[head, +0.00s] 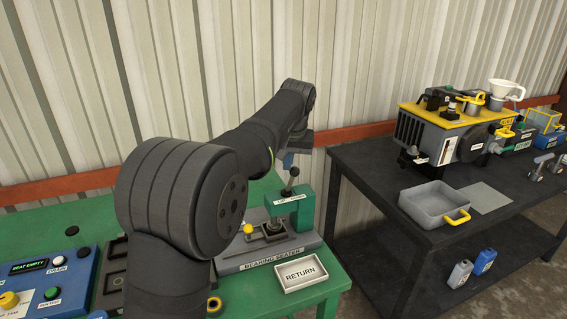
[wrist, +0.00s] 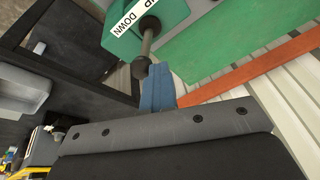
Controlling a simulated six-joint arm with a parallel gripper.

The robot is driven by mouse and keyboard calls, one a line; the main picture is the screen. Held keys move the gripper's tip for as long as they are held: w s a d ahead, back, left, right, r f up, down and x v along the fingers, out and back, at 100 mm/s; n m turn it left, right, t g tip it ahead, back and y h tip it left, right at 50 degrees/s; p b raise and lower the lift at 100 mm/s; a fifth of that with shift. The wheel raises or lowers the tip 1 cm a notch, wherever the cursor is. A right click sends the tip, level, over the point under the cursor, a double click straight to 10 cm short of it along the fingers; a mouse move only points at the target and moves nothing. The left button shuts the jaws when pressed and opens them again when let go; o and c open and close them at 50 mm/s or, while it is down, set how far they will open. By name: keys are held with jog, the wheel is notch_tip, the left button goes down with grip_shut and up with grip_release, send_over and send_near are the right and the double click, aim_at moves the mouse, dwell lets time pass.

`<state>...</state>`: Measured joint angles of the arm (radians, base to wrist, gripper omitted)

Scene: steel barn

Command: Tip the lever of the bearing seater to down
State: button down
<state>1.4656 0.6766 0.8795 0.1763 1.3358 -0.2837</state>
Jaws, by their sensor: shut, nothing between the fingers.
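The bearing seater (head: 270,258) stands on the green table, a grey base with a green upright body (head: 304,205). Its lever (head: 289,184) is a short metal rod with a dark ball knob, rising from the body above a white label. In the wrist view the lever's knob (wrist: 140,68) is beside the tips of my gripper (wrist: 158,70), with UP and DOWN printed on the label (wrist: 133,22). My gripper's blue fingers are shut and empty; in the head view my gripper (head: 288,163) is just above and behind the knob, partly hidden by my arm. I cannot tell whether they touch.
A white RETURN tray (head: 299,275) sits at the table's front right corner. A control box (head: 45,283) and dark trays are at the left. A dark bench (head: 385,185) on the right holds a yellow-topped machine (head: 448,115) and a grey bin (head: 432,200). A corrugated wall stands behind.

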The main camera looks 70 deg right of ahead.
jog(key=shift+s+d+r, duration=0.1)
jog(key=shift+s, duration=0.1)
dwell(0.5)
jog(key=shift+r, duration=0.65)
jog(key=w+a+v, duration=0.1)
jog(key=w+v, duration=0.1)
jog(key=v, duration=0.9)
jog(key=shift+w+a+r, duration=0.2)
jog(key=shift+w+r, duration=0.25)
